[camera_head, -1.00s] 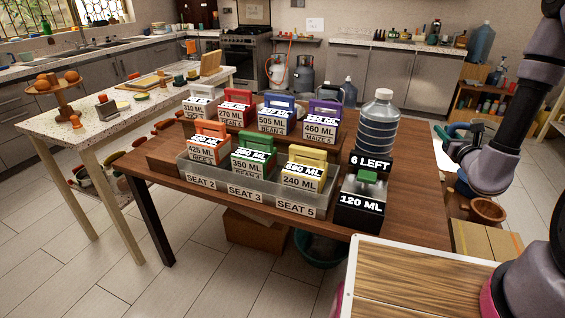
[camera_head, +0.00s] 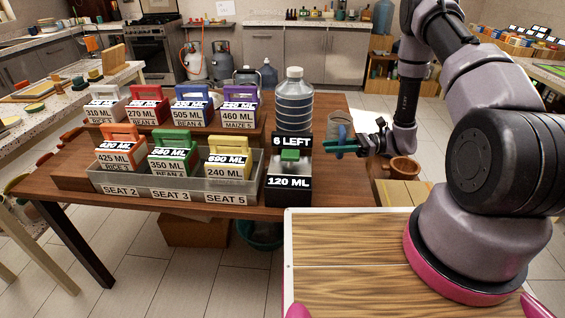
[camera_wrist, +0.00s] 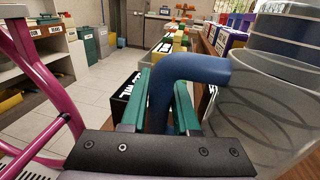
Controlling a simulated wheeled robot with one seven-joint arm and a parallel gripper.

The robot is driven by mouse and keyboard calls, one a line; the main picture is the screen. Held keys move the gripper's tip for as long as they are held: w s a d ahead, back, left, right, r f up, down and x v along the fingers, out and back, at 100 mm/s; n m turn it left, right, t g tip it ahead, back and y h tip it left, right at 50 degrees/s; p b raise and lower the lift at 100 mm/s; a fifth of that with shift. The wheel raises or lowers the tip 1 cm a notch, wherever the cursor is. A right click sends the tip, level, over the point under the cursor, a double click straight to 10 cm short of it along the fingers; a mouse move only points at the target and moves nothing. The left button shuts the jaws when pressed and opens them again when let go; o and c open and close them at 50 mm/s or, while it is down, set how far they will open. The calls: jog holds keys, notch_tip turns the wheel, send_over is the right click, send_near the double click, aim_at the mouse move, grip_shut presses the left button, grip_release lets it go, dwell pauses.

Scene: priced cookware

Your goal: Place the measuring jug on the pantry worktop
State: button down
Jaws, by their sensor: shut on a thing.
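The measuring jug (camera_head: 339,123) is a clear cylinder with a blue handle (camera_wrist: 198,70). It shows large at the right of the wrist view (camera_wrist: 262,105). My gripper (camera_head: 345,148) has green fingers, one on each side of the blue handle in the wrist view (camera_wrist: 160,100), and is shut on it. In the head view the jug is beside the right end of the brown wooden table (camera_head: 331,190), right of a large water bottle (camera_head: 293,103). Its height above the table is hard to tell. I cannot tell which surface is the pantry worktop.
On the table stand a grey tray (camera_head: 170,192) of coloured priced boxes, a raised row of more boxes, and a black 120 ML box (camera_head: 289,188). A wooden bowl (camera_head: 403,168) and cardboard box (camera_head: 405,195) are at right. A back counter (camera_head: 318,22) runs along the wall.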

notch_tip(320, 180, down, 10)
jog(key=shift+r, duration=0.1)
dwell(0.4)
jog(key=c, duration=0.7)
grip_release()
jog(key=shift+o, duration=0.2)
jog(key=shift+w+d, duration=0.1)
jog(key=shift+d, duration=0.25)
jog(key=d, duration=0.7)
jog(key=w+d, duration=0.1)
jog(key=d, duration=0.3)
jog(key=shift+w+d, duration=0.1)
